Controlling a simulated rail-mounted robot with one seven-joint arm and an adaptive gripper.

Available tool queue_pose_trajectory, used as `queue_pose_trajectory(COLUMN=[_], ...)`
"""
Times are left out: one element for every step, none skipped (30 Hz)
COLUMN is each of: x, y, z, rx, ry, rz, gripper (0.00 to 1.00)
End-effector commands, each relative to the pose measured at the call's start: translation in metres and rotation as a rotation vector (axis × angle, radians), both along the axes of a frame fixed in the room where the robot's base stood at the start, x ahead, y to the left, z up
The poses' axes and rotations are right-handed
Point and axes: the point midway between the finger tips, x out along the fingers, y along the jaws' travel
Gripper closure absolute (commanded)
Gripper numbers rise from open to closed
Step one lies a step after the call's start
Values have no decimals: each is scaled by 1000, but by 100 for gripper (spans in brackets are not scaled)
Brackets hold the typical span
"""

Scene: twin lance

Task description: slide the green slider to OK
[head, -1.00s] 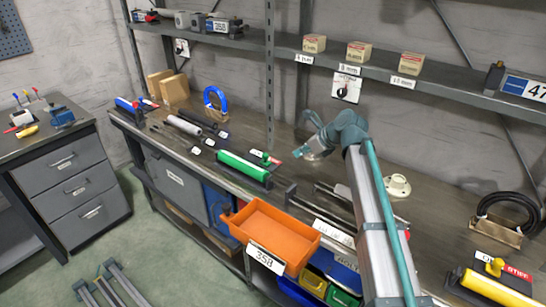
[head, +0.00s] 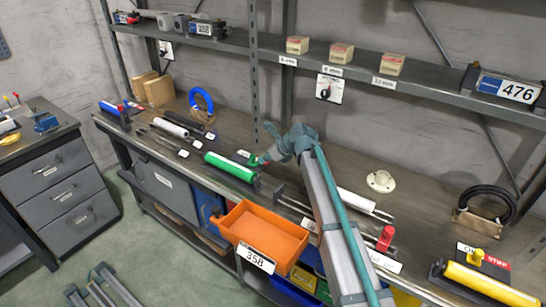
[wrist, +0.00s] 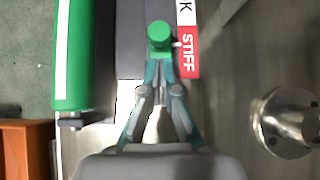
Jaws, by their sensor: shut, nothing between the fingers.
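The green slider knob (wrist: 158,35) sits on a dark plate beside a label strip (wrist: 188,50). The strip has a white part showing a "K" and a red part reading STIFF. The knob is beside the red part, near where it meets the white part. My gripper (wrist: 158,72) is shut and empty, its fingertips right at the knob's near side; whether they touch cannot be told. In the head view my gripper (head: 264,159) is just right of the green cylinder (head: 230,167), and my arm partly hides that spot.
An orange bin (head: 262,236) marked 358 hangs at the bench front. A white flange (head: 380,181) and a red knob (head: 386,237) are to the right. A yellow cylinder (head: 490,284) with its own slider lies at far right. A shelf runs above the bench.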

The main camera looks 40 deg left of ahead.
Motion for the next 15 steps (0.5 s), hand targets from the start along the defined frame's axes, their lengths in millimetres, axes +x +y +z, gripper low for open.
queue_pose_trajectory(x=[1,1,1,1,1,0,0,0,0,0,0,0,0,0,0], y=[6,8,10,12,13,14,14,15,15,15,15,15,15,15,15], z=[1,1,1,1,1,0,0,0,0,0,0,0,0,0,0], rx=[-1,0,0,0,0,0,0,0,0,0,0,0,0,0,0], ry=[0,0,0,0,0,-1,-1,-1,-1,-1,-1,-1,-1,-1,-1], rz=[0,0,0,0,0,-1,-1,-1,-1,-1,-1,-1,-1,-1,-1], gripper=[100,100,100,100,100,100,100,100,100,100,100,100,100,100,100])
